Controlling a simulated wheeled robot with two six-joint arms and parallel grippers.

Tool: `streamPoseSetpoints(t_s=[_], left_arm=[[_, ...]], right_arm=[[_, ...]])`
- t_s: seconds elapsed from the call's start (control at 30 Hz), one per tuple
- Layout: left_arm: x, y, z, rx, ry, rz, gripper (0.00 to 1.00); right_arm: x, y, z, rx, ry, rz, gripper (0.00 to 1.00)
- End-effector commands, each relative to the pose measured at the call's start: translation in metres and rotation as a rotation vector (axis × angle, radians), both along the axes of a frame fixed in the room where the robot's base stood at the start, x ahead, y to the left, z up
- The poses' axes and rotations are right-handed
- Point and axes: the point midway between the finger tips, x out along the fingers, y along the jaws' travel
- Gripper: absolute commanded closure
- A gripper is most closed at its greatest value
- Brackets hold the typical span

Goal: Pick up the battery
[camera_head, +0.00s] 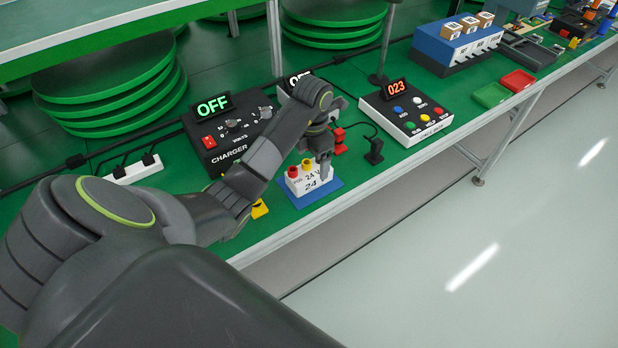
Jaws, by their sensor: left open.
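The battery (312,187) is a white block marked "24 V". It has a red and a yellow terminal on top and sits on a blue mat (327,196) near the front edge of the green bench. My left gripper (323,170) points down right at the battery's right side, in front of part of it. Its fingers are small in the picture, and I cannot tell whether they touch the battery. My right gripper is not in view.
A black charger (228,130) reading "OFF" stands behind my left arm. A button box (407,110) reading "023" is to the right of the battery. A black plug (374,152) and red clip (340,141) lie between. Red (518,80) and green (492,95) trays lie farther right.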

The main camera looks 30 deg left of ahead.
Motion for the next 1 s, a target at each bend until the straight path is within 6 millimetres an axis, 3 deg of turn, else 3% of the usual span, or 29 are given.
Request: streamPoseSetpoints(t_s=[0.17,0.43,0.73,1.0], left_arm=[[-0.003,0.002,-0.012,0.001,0.004,0.001,0.16],[-0.006,0.006,-0.049,-0.001,0.003,0.0,0.16],[-0.005,0.006,-0.055,0.0,0.0,0.0,0.16],[-0.005,0.006,-0.054,0.0,0.0,0.0,0.52]], right_arm=[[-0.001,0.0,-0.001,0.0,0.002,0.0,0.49],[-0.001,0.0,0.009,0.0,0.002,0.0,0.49],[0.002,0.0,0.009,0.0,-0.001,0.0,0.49],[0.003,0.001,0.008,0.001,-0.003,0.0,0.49]])
